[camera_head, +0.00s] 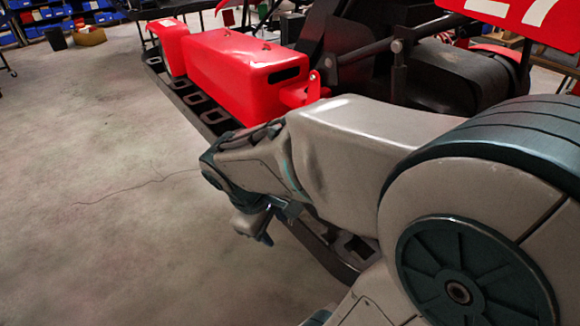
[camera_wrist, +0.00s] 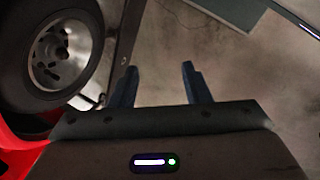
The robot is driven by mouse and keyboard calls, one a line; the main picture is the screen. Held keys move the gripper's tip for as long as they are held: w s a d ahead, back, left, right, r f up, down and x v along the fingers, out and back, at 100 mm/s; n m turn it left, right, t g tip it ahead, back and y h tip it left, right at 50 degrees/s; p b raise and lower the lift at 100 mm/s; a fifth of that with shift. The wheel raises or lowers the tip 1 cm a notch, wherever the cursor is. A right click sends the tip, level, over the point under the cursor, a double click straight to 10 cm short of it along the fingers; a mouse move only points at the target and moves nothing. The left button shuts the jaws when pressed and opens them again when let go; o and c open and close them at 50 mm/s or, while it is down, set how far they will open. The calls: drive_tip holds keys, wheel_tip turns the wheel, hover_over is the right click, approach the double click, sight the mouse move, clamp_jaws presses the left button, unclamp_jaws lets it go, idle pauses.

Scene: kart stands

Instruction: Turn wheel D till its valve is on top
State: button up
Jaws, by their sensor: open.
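A kart wheel (camera_wrist: 62,55) with a dark tyre and a bright metal rim shows at the upper left in the wrist view. No letter on it can be read, so I cannot tell whether it is wheel D. Its valve cannot be made out. My gripper (camera_wrist: 160,86) is open, with two blue fingers apart and nothing between them. It is to the right of the wheel and does not touch it. In the head view my gripper (camera_head: 254,226) hangs low beside the kart, partly hidden by my arm.
The red kart body (camera_head: 245,62) sits behind my arm, with a black slotted rail (camera_head: 190,97) along its near side. A large black tyre (camera_head: 445,78) is at the right. The concrete floor (camera_head: 100,220) at left is clear. Blue bins (camera_head: 35,30) stand far back.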

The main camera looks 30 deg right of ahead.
drive_tip(key=w+d+f+n+h+b, duration=0.35)
drive_tip(key=w+d+n+h, duration=0.45)
drive_tip(key=w+n+h, duration=0.4)
drive_tip(key=d+f, duration=0.2)
drive_tip(key=d, duration=0.2)
drive_tip(key=d+f+y, duration=0.1)
drive_tip(key=d+f, duration=0.1)
drive_tip(key=d, duration=0.2)
drive_tip(key=d+f+n+y, duration=0.1)
drive_tip(key=d, duration=0.3)
drive_tip(key=shift+s+d+f+t+b, duration=0.15)
drive_tip(key=shift+d+f+t+b, duration=0.05)
drive_tip(key=shift+f+t+b, duration=0.2)
